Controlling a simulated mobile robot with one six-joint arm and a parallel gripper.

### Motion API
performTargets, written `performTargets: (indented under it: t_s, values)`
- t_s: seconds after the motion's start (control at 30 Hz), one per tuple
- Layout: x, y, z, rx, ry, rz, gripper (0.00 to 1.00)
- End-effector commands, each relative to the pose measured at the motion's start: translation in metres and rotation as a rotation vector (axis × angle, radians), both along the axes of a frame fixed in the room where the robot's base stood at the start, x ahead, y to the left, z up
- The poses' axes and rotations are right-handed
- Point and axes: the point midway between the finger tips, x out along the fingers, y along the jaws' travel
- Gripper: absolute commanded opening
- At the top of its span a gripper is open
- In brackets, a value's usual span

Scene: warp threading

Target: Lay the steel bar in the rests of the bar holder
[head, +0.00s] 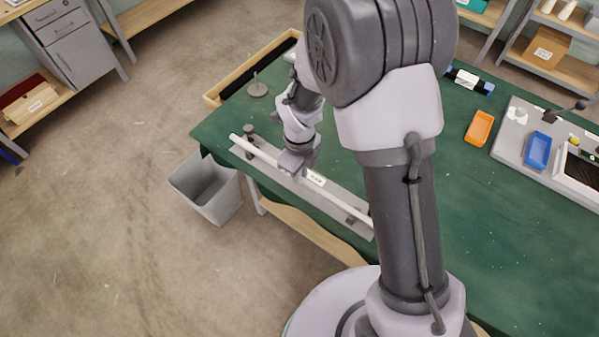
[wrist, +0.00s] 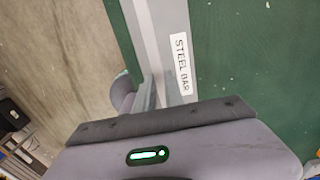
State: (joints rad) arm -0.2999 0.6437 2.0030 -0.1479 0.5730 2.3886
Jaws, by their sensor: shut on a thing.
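The steel bar (head: 258,152) is a long, pale rod running diagonally along the table's near-left edge in the head view. My gripper (head: 290,167) is shut on it near its middle.
A grey bin (head: 207,190) stands on the floor beside the table (head: 450,235). A small round-based stand (head: 257,89) and a wooden tray (head: 213,97) are at the far left. An orange tray (head: 479,128) and a grey board with a blue tray (head: 537,150) lie right.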

Motion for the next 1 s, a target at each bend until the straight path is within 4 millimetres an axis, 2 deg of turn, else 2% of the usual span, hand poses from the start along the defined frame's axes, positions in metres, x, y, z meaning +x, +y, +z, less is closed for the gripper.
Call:
performTargets:
  t_s: [0.77,0.8,0.9,1.0]
  values:
    - [0.0005,0.0001,-0.0089,0.0,-0.001,0.0,0.0]
    - [0.0005,0.0001,-0.0089,0.0,-0.001,0.0,0.17]
    - [0.0003,0.0001,-0.009,0.0,-0.001,0.0,0.37]
    - [0.0002,0.0001,-0.0091,0.001,-0.001,0.0,0.39]
